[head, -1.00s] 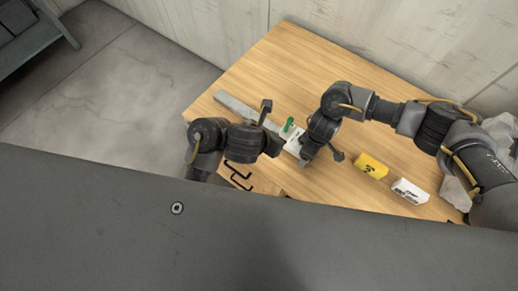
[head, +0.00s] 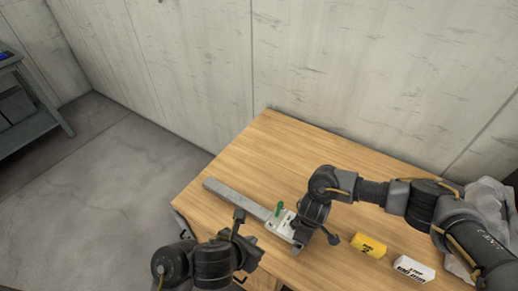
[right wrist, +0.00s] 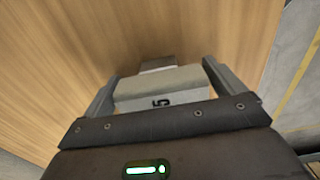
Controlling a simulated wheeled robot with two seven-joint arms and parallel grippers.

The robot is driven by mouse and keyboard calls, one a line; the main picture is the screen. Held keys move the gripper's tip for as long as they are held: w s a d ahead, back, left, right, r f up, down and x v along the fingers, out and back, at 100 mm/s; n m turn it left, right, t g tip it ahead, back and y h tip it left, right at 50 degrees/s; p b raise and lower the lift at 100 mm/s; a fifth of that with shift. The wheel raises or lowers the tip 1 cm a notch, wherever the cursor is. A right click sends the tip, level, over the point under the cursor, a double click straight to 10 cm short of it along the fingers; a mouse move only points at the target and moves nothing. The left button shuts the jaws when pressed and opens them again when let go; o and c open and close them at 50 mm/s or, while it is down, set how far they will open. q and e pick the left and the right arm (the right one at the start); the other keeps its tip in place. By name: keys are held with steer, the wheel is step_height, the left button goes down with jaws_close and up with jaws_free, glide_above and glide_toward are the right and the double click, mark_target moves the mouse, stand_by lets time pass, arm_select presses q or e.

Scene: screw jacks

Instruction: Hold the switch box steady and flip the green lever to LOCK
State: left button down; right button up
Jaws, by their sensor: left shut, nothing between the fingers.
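The switch box (head: 283,226) is a pale plate on the wooden table, with a green lever (head: 279,208) standing up near its far side. Its lever label is too small to read. My right gripper (head: 299,247) is at the box's near right end. In the right wrist view, its fingers (right wrist: 161,88) lie close against both sides of a grey block (right wrist: 160,100) marked 5, apparently part of the box. My left gripper (head: 258,256) is shut and empty, in front and left of the box, apart from the lever.
A long grey bar (head: 234,196) runs from the box toward the table's left corner. A yellow block (head: 369,245) and a white block (head: 412,268) lie to the right on the table (head: 290,145). A grey wrapped bundle (head: 487,205) is at far right. The back of the table is clear.

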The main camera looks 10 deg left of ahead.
steer(key=shift+o, duration=0.3)
step_height(320, 180, up, 12)
steer(key=shift+r, duration=0.1)
stand_by(0.3)
